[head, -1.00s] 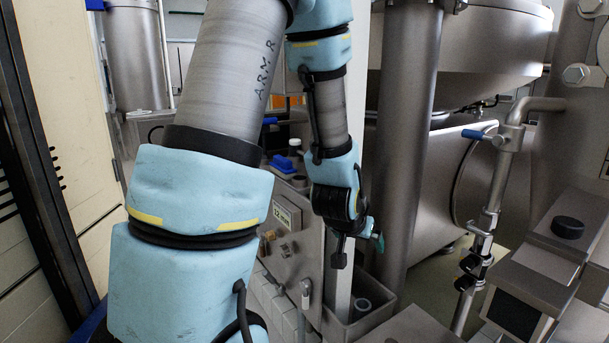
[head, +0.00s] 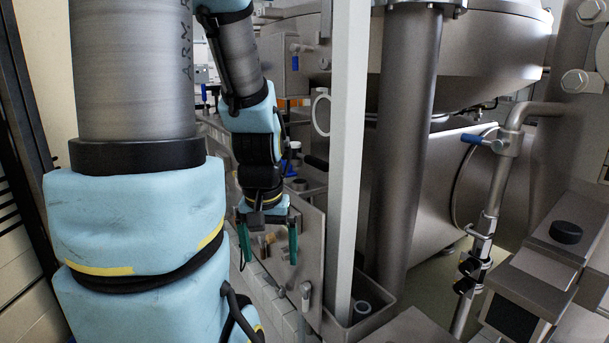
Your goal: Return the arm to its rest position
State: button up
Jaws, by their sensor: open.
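My gripper (head: 268,243) hangs from my blue-covered arm left of the middle of the head view. Its two green fingers point down and stand apart, with nothing seen between them. It is in front of a grey metal panel with small fittings. I cannot tell how far it is from the panel. My grey upper arm link and its blue cover fill the left of the view. They hide part of what lies behind.
A pale upright post (head: 346,160) stands just right of my gripper. Behind it are a thick steel column (head: 405,150) and a large steel vessel (head: 480,50). A pipe with a blue-handled valve (head: 490,140) is at the right. A metal bin (head: 385,312) stands low.

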notch_tip(320, 180, up, 13)
jog(key=p, duration=1.2)
jog(key=shift+r, duration=0.15)
dwell(1.4)
